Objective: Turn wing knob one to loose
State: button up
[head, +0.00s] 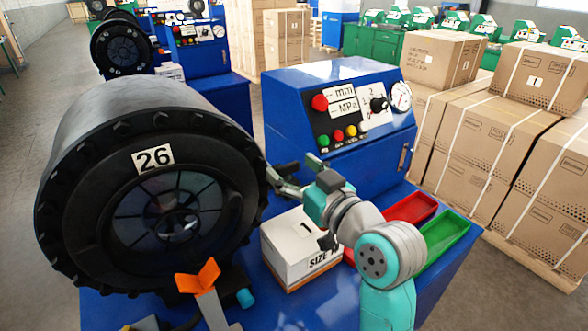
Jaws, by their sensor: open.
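The large black crimper head (150,190) labelled 26 fills the left of the head view. My gripper (291,168) is open and empty, to the right of the crimper head's rim and in front of the blue control cabinet (340,165). An orange V-shaped, wing-like piece (197,277) stands on a grey stem in front of the crimper head, at lower left of my gripper. A small black knob (378,104) sits on the cabinet's dial marked 2. I cannot tell which part is wing knob one, or whether it is tight or loose.
A white box (300,247) marked 1 and SIZE stands on the blue bench below my gripper. A red tray (411,208) and a green tray (440,240) lie right of my arm. Strapped cartons (490,160) are stacked at right. Bare floor lies at far left.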

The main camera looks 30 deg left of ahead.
jog(key=c, duration=1.2)
jog(key=shift+o, duration=0.2)
